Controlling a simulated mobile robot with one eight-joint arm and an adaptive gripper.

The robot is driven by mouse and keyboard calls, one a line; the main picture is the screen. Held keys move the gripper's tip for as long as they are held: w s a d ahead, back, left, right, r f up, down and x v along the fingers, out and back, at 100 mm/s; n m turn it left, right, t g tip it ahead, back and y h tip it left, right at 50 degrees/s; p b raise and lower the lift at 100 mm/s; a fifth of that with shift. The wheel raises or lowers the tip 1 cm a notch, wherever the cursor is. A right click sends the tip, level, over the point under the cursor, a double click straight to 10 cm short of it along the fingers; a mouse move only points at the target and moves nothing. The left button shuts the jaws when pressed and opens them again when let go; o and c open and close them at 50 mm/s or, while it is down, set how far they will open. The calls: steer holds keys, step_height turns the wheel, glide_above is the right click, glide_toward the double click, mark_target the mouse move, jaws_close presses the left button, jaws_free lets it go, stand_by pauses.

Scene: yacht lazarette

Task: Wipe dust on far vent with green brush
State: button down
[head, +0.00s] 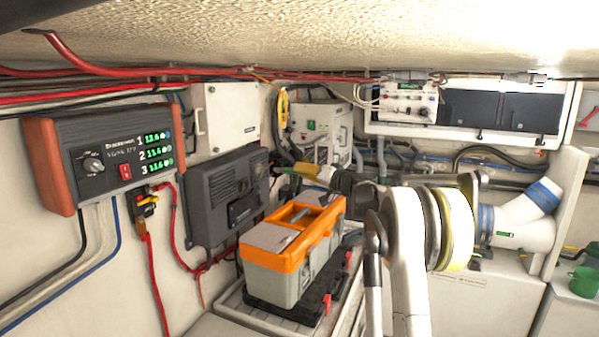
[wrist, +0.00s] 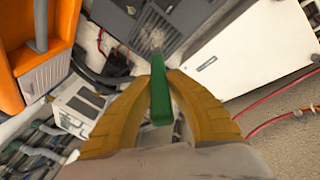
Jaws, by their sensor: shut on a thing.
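My gripper (wrist: 160,88) has yellow fingers, shut on the green handle of the brush (wrist: 160,98). In the head view my gripper (head: 305,171) reaches left, and the green brush (head: 284,170) shows as a small piece at its tip. In the wrist view the brush's pale bristle end points at the slotted part of a dark grey housing (wrist: 185,15). I cannot tell whether the bristles touch it. That housing (head: 227,195) hangs on the left wall in the head view. Dust is not clearly distinguishable from the bristles.
An orange and grey toolbox (head: 292,250) stands below my gripper; it also shows in the wrist view (wrist: 60,30). A white cabinet (head: 228,120) and a white grilled unit (head: 322,133) are close by. Red cables run along the wall. The ceiling is low.

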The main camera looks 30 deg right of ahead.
stand_by(0.3)
steer(key=shift+w+a+f+p, duration=0.1)
steer(key=shift+w+f+p, duration=0.05)
steer(key=shift+p, duration=0.8)
steer(key=f+p, duration=0.1)
steer(key=p, duration=0.1)
steer(key=shift+w+a+f+p, duration=0.1)
steer(key=shift+w+f+p, duration=0.2)
steer(key=shift+f, duration=0.05)
steer(key=w+a+f+p, duration=0.1)
steer(key=w+a, duration=0.2)
steer(key=w, duration=0.2)
steer(key=shift+a+f+p, duration=0.2)
steer(key=shift+a+p, duration=0.05)
steer(key=shift+p, duration=0.05)
steer(key=shift+w+a, duration=0.5)
steer(key=shift+w, duration=0.2)
